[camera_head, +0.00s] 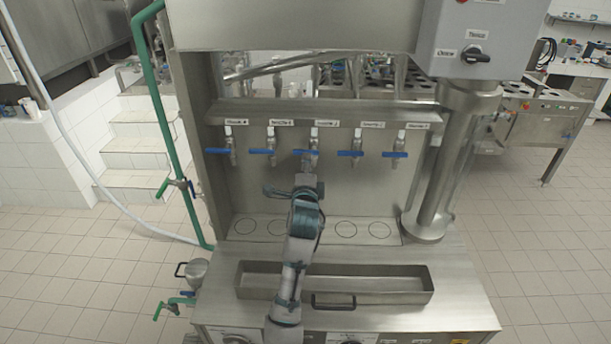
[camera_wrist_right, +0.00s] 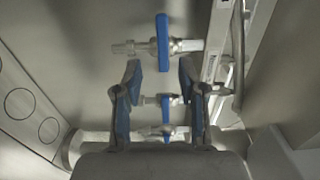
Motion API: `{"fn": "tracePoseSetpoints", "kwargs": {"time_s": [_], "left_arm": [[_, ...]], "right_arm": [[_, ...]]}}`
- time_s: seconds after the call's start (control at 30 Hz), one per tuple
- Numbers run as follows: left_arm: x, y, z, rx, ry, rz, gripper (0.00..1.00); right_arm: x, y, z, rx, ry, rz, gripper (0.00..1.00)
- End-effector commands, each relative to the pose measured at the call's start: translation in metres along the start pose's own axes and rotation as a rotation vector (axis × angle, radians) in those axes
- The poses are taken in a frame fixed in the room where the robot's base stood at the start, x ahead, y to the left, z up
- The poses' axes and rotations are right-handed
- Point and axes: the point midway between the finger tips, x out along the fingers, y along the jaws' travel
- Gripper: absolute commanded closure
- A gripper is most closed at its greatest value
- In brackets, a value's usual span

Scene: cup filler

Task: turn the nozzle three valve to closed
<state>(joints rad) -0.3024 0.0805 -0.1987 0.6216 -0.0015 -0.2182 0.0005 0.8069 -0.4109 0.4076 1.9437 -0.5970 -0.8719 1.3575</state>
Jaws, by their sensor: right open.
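The nozzle three valve is the middle one of the row, with a blue lever handle (camera_head: 303,151) lying sideways across its metal body. My right gripper (camera_head: 305,180) is open just in front of and below it. In the right wrist view, the nearest blue handle (camera_wrist_right: 163,42) appears just beyond the open fingertips of the right gripper (camera_wrist_right: 160,70), centred between the two fingers and apart from them. I take it to be the same valve. The lower part of the valve is hidden behind my gripper in the head view. My left gripper is not in view.
Neighbouring valves with blue handles stand at left (camera_head: 262,152) and right (camera_head: 350,154), close to my gripper. A steel trough (camera_head: 400,291) lies below in front. A thick steel column (camera_head: 437,170) and grey control box (camera_head: 470,45) stand at right. A green pipe (camera_head: 168,110) runs at left.

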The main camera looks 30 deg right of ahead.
Motion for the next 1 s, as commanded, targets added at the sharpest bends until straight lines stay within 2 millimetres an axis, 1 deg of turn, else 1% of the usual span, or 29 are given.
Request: {"fn": "tracePoseSetpoints", "kwargs": {"time_s": [0.03, 0.1, 0.2, 0.3, 0.43, 0.87, 1.0], "left_arm": [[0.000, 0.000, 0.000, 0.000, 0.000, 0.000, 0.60], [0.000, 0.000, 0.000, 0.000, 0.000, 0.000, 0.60], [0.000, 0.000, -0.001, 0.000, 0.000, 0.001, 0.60], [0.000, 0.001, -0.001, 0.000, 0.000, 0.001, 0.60], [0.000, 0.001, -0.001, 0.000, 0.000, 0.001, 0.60], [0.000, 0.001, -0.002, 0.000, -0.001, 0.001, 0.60], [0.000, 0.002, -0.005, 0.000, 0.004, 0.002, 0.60]], "right_arm": [[-0.011, 0.001, 0.000, -0.002, 0.001, -0.001, 0.59], [-0.024, 0.001, 0.001, 0.000, -0.001, 0.001, 0.59], [-0.038, 0.002, 0.001, -0.002, 0.000, 0.001, 0.59], [-0.045, 0.002, 0.002, 0.000, -0.001, 0.002, 0.59], [-0.049, 0.002, 0.002, 0.001, -0.001, 0.002, 0.59], [-0.048, 0.001, 0.002, 0.000, -0.001, 0.002, 0.59], [-0.049, 0.001, 0.002, 0.000, -0.001, 0.002, 0.59]]}}
